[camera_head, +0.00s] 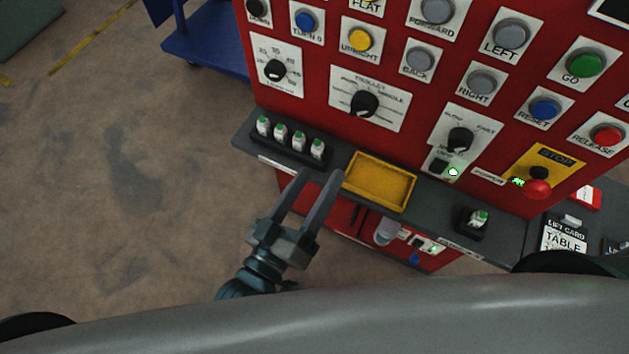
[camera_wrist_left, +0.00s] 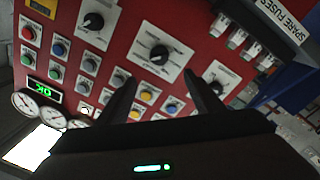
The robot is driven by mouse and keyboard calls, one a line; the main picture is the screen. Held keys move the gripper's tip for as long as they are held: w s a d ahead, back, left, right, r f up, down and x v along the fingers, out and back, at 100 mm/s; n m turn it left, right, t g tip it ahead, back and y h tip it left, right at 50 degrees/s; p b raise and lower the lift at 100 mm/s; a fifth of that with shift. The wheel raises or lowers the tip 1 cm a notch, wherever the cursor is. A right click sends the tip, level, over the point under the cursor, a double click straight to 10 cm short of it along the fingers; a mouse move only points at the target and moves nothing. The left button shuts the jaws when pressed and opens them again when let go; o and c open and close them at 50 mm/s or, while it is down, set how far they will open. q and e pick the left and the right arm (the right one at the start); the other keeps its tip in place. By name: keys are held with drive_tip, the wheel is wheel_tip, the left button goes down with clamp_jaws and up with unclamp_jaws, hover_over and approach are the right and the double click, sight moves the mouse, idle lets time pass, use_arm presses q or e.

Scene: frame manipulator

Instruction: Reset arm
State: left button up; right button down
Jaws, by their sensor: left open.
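My left gripper (camera_head: 318,180) is open and empty, in front of the grey shelf (camera_head: 438,205) of a red control panel (camera_head: 318,108). Its fingertips show near the yellow tray and the row of fuses, and I cannot tell whether they touch the shelf. In the left wrist view both dark fingers (camera_wrist_left: 162,85) stand apart, with the panel's knobs and buttons behind them. My right gripper is not in view.
Several spare fuses (camera_head: 298,143) stand in a black holder on the shelf, left of an empty yellow tray (camera_head: 380,181). One fuse (camera_head: 478,217) stands in a holder at right. A red stop button (camera_head: 538,188) sticks out. Bare floor (camera_head: 120,190) lies left.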

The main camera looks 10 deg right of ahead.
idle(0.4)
use_arm(q)
drive_tip(key=s+a+f+m+g+y, duration=0.1)
drive_tip(key=a+f+g+y, duration=0.15)
drive_tip(key=f, duration=1.15)
drive_tip(key=a+f+g+y, duration=0.1)
drive_tip(key=a+f, duration=0.3)
drive_tip(key=f, duration=0.9)
drive_tip(key=s+a+f+m+g+y, duration=0.1)
drive_tip(key=a+f+g+y, duration=0.15)
drive_tip(key=f, duration=1.15)
drive_tip(key=s+a+f+g+y, duration=0.2)
drive_tip(key=s+a+f+g, duration=0.1)
drive_tip(key=s+a+f, duration=0.6)
drive_tip(key=s+a+f+g+y, duration=0.2)
drive_tip(key=s+a+f, duration=0.5)
drive_tip(key=f, duration=0.5)
drive_tip(key=s+a+f+g, duration=0.1)
drive_tip(key=s+a+f, duration=0.1)
drive_tip(key=s, duration=0.3)
drive_tip(key=s+a+f+g, duration=0.1)
drive_tip(key=s+a+f, duration=0.1)
drive_tip(key=s, duration=0.4)
drive_tip(key=shift+s+a+m+g+y, duration=0.25)
drive_tip(key=shift+m+g+y, duration=0.15)
